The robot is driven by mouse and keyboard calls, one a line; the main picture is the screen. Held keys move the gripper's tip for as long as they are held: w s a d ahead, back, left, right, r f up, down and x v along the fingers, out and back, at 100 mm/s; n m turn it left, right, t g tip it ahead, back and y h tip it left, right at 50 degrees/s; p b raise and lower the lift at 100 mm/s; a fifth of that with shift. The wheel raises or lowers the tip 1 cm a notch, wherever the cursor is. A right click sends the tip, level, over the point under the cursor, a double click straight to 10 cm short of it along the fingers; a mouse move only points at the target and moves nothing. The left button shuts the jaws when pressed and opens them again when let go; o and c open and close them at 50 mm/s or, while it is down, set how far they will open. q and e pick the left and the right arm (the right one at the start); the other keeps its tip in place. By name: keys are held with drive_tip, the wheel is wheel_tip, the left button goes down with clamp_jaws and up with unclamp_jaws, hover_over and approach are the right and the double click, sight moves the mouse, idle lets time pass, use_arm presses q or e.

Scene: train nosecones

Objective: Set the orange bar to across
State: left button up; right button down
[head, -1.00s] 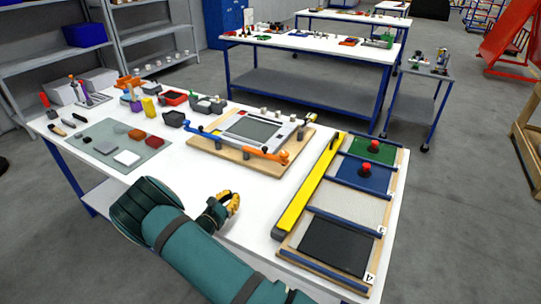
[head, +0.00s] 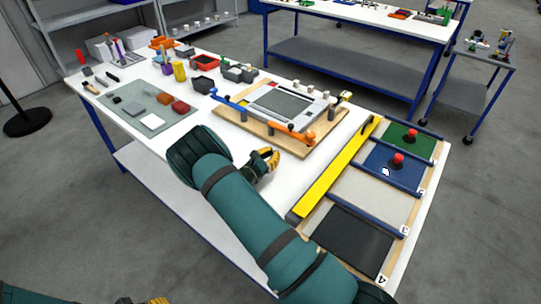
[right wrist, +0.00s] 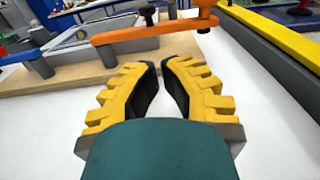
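The orange bar (head: 290,131) lies along the front edge of a grey device (head: 283,104) on a wooden board (head: 240,122). In the right wrist view the orange bar (right wrist: 150,33) runs left to right beyond my fingertips, with an upright orange post at its right end. My right gripper (head: 271,157) is just in front of the board, apart from the bar. In the right wrist view its yellow fingers (right wrist: 159,68) are parted with nothing between them. Only a bit of my left gripper (head: 152,300) shows at the bottom edge.
A blue bar (head: 228,102) lies left of the orange bar. A long yellow beam (head: 338,172) and a rack of coloured panels (head: 388,172) stand to the right. A grey mat (head: 150,112) with small blocks is at the left. White table top is clear around my right gripper.

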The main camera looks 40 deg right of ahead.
sight(291, 130)
drive_tip(key=x, duration=1)
drive_tip(key=shift+d+f, duration=0.1)
use_arm(q)
drive_tip(key=shift+f, duration=0.1)
